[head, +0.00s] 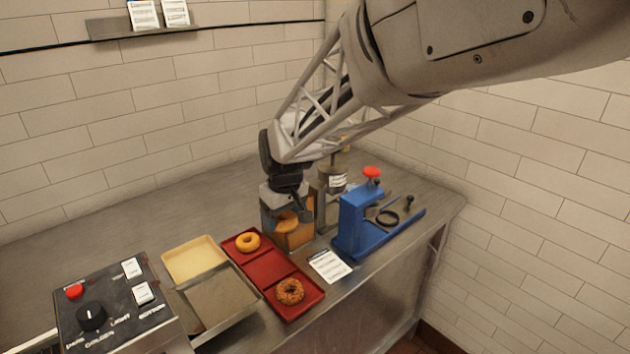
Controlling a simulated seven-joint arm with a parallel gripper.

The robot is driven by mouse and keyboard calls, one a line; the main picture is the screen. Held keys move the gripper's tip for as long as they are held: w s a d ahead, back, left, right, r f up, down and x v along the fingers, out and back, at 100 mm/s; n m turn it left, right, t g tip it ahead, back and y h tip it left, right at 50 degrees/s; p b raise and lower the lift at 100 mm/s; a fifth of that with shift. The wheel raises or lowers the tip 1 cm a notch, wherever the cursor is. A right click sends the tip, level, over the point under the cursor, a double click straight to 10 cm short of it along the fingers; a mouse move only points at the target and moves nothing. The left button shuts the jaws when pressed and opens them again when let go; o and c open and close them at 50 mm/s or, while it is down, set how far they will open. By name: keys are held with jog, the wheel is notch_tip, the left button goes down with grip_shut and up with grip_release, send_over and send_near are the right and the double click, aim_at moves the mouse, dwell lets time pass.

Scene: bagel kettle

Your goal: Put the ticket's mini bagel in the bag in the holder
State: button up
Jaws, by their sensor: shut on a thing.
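My gripper (289,207) points down over the bag in the holder (298,240), a brown bag with an open top. It is shut on a golden mini bagel (286,222), which shows below the fingers at the bag's mouth. I cannot tell how deep in the bag the bagel is. A red tray (268,270) lies to the left front of the bag. A plain bagel (247,241) is in its far compartment and a seeded bagel (290,291) in its near one; the middle one is empty. A white printed ticket (329,266) lies right of the tray, its text unreadable.
A blue stand with a red knob (371,172) is close right of the bag. A metal canister (334,179) stands behind. A cream tray (194,259), a metal tray (222,301) and a control panel (110,310) are at left. The counter's back left is clear.

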jog(key=w+a+r, duration=0.1)
jog(key=w+r, duration=0.6)
jog(key=w, duration=0.6)
jog(key=shift+a+r, duration=0.2)
jog(key=shift+r, duration=0.1)
jog(key=shift+f, duration=0.2)
notch_tip(320, 180, down, 6)
dwell(0.4)
jog(key=shift+f, duration=0.1)
dwell(1.2)
jog(key=o, duration=0.9)
jog(key=shift+o, duration=0.2)
jog(key=shift+r, duration=0.2)
